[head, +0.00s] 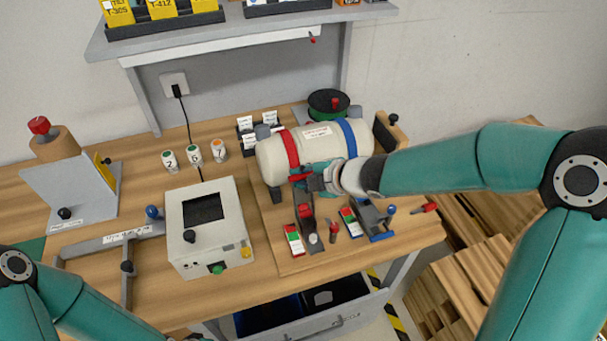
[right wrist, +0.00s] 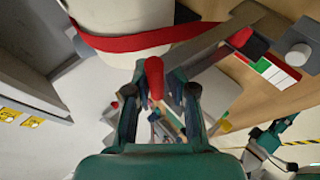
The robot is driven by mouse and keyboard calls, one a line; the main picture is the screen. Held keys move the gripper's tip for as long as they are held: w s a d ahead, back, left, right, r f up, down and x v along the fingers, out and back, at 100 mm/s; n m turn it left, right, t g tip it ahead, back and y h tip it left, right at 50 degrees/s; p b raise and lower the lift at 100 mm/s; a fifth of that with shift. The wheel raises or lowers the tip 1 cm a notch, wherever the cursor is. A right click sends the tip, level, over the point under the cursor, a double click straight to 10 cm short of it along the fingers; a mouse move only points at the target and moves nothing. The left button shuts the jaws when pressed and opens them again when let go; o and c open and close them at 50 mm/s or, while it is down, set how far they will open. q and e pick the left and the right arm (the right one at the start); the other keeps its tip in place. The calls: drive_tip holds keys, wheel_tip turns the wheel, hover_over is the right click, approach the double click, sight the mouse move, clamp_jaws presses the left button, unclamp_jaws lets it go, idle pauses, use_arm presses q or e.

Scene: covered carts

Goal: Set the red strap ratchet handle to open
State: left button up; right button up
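The red strap (head: 291,150) runs around the left part of a cream cylinder (head: 322,142). Below it a dark ratchet lever (head: 307,222) with a red part stands on the board beside a red, white and green label (head: 294,239). My right gripper (head: 308,182) is in front of the cylinder's lower side, by a red grip. In the right wrist view this red grip (right wrist: 154,78) lies between the two fingers (right wrist: 158,95), which stand apart; a gap shows on the right of it. The grip's far end is hidden.
A blue strap (head: 348,137) with its own label (head: 350,222) and blue-handled lever (head: 381,222) lies to the right. A white box (head: 207,250) with a dark screen stands left. A shelf (head: 230,34) hangs above the bench.

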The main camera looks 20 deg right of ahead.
drive_tip(key=shift+d, duration=0.1)
idle(0.3)
drive_tip(key=shift+s+d+r, duration=0.25)
drive_tip(key=shift+s+r, duration=0.1)
drive_tip(key=shift+r, duration=0.05)
drive_tip(key=v, duration=1)
drive_tip(key=shift+s+r, duration=0.15)
drive_tip(key=shift+s, duration=0.15)
drive_tip(key=shift+d, duration=0.1)
drive_tip(key=shift+c, duration=0.4)
